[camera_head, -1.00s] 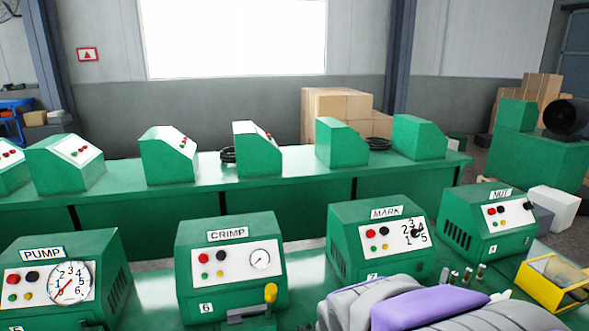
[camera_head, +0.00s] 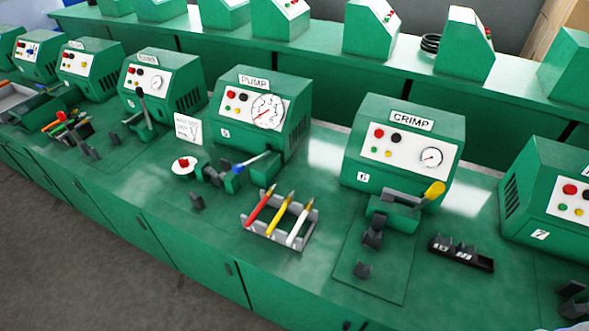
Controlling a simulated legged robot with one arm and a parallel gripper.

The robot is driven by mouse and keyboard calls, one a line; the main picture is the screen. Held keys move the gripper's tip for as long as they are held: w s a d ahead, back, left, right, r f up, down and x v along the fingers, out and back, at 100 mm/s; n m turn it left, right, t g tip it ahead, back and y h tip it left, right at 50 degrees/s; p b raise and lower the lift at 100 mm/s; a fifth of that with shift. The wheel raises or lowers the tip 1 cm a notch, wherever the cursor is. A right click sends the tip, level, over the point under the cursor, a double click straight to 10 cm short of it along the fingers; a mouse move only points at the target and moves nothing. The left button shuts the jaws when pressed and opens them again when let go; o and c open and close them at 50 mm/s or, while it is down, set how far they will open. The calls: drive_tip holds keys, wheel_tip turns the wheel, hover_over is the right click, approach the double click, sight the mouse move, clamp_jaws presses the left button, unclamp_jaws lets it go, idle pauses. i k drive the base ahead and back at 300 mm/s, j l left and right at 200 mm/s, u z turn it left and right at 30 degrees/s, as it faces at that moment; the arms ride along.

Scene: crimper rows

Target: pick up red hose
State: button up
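The CRIMP machine (camera_head: 400,155) with a yellow-knobbed lever stands right of the rack. A black tray (camera_head: 461,253) lies farther right. A blue-and-white lever (camera_head: 250,162) and a small sign (camera_head: 194,129) are left of the rack.

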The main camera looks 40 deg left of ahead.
sight(272, 189)
drive_tip(key=u, duration=1.85)
drive_tip(key=i+j+z, duration=0.7)
